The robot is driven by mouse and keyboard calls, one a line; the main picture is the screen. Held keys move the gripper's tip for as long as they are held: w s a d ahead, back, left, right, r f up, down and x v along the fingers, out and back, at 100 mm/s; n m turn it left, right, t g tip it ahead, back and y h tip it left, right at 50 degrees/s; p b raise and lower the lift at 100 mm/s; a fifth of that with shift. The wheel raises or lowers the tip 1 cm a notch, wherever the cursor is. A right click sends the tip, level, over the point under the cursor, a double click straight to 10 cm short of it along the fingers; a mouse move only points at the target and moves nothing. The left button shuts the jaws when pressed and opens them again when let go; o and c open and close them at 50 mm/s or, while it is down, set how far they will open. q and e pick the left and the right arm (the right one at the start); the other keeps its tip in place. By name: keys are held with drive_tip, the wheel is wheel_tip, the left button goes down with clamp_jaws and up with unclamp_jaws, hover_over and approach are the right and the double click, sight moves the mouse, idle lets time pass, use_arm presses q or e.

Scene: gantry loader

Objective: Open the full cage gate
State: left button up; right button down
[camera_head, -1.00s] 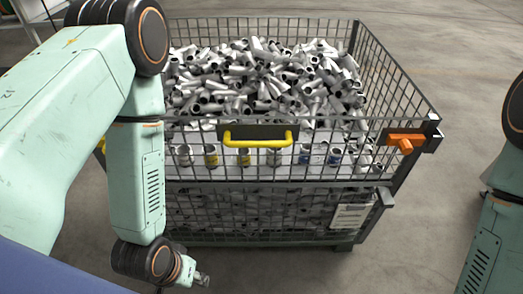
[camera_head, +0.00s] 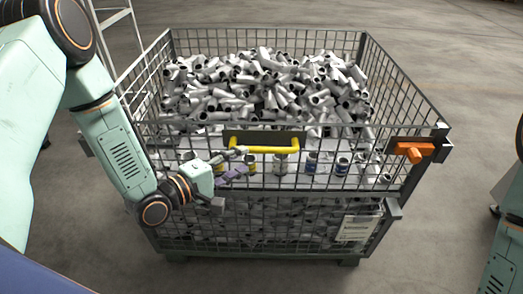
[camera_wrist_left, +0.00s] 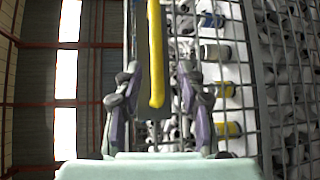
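The full cage (camera_head: 400,90) is a dark wire-mesh crate heaped with grey pipe pieces. Its front gate (camera_head: 345,139) stands upright and looks closed. A yellow handle (camera_head: 275,149) sits on a dark plate at the gate's top middle. My left gripper (camera_head: 238,162) is at the handle's left end, in front of the gate. In the left wrist view its fingers (camera_wrist_left: 160,78) are apart, with the yellow handle (camera_wrist_left: 156,50) between them; contact is not clear. An orange latch (camera_head: 414,151) is at the gate's right top corner. The left corner is partly hidden by my arm. My right gripper is out of view.
Several small cylinders, such as a blue-banded one (camera_head: 312,162), stand behind the gate mesh. A white label (camera_head: 358,228) hangs on the lower right front. A pale metal frame (camera_head: 117,40) stands behind at left. The floor in front and right is clear.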

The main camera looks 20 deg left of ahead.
sight(260, 152)
use_arm(q)
drive_tip(key=x, duration=0.3)
drive_tip(key=b+x, duration=0.1)
drive_tip(key=x, duration=0.3)
drive_tip(key=shift+s+d+r, duration=0.15)
drive_tip(key=shift+d+r, duration=0.05)
drive_tip(key=shift+d, duration=0.05)
drive_tip(key=shift+w+d+b, duration=0.25)
drive_tip(key=shift+w+b, duration=0.05)
drive_tip(key=shift+w, duration=0.05)
drive_tip(key=shift+w, duration=0.1)
drive_tip(key=shift+c, duration=0.4)
clamp_jaws()
